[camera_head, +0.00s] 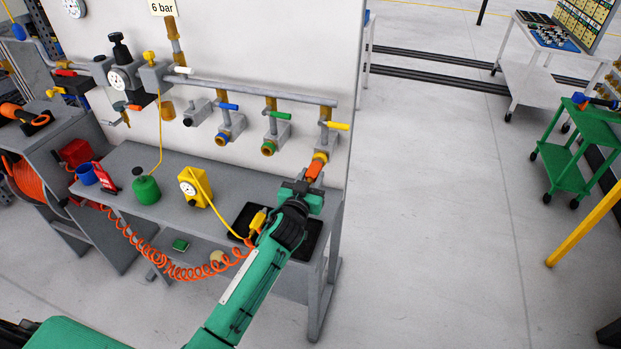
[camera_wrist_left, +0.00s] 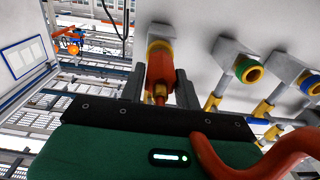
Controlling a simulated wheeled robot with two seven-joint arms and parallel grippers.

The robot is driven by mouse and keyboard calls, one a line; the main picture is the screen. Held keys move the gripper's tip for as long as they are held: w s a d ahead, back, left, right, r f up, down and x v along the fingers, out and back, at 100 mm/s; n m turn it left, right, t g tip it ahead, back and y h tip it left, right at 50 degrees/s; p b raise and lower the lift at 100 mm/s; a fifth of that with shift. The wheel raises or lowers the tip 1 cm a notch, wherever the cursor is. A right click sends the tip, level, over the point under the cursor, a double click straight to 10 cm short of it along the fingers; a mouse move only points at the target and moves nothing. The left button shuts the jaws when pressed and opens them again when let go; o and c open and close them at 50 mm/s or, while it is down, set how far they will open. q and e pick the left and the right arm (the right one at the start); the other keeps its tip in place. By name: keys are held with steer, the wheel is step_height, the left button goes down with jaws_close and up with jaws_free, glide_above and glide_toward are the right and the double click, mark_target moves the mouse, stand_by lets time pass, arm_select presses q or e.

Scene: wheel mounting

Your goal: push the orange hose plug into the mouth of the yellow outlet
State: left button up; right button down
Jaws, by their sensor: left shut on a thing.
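The orange hose plug (camera_head: 314,170) is held by my left gripper (camera_head: 309,182), with its front end at the mouth of the yellow outlet (camera_head: 320,157). In the left wrist view the plug (camera_wrist_left: 160,80) sits between the two fingers of the gripper (camera_wrist_left: 159,88), lined up with the yellow-ringed outlet (camera_wrist_left: 160,46). Plug and outlet look to be touching; how deep the plug sits is hidden. The orange coiled hose (camera_head: 190,272) runs from near my wrist to the left. My right gripper is not in view.
Green-ringed (camera_head: 268,148) and blue-ringed (camera_head: 223,138) outlets stand left of the yellow one under a grey pipe. A grey bench (camera_head: 225,172) below carries a yellow gauge box (camera_head: 194,187), a green bottle (camera_head: 146,187) and a black tray (camera_head: 310,243).

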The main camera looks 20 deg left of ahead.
arm_select(q)
steer(key=o, duration=0.9)
steer(key=shift+r, duration=0.2)
steer(key=shift+c, duration=0.2)
steer(key=shift+o, duration=1.4)
steer(key=shift+w+f, duration=0.15)
steer(key=shift+s+f, duration=0.15)
steer(key=shift+s, duration=0.35)
steer(key=s+b, duration=0.3)
steer(key=s, duration=1)
steer(key=shift+a, duration=0.25)
steer(key=shift+w, duration=0.1)
